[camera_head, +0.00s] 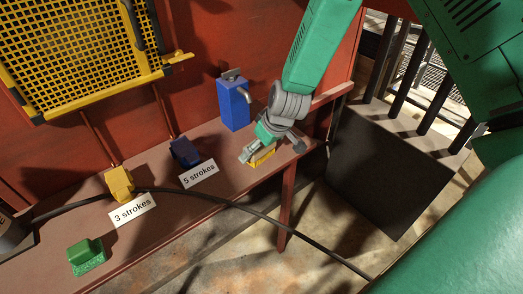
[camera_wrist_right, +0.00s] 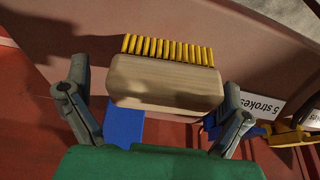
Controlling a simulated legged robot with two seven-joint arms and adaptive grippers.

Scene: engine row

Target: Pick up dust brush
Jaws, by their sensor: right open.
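A brush with a pale wooden block (camera_wrist_right: 165,83) and a row of yellow bristles shows in the right wrist view. In the head view its yellow part (camera_head: 263,157) shows on the brown shelf, partly hidden by my right gripper. My right gripper (camera_head: 266,143) is open, low over the brush. In the wrist view its two fingers stand on either side of the block, with a small gap seen at the left; contact at the right is unclear. My left gripper is not in view.
On the shelf (camera_head: 150,215) stand a blue box with a spout (camera_head: 234,106), a dark blue block (camera_head: 184,151), a yellow block (camera_head: 119,183) and a green block (camera_head: 86,257). Labels read "5 strokes" and "3 strokes". A black cable (camera_head: 230,203) crosses the shelf. A red wall rises behind.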

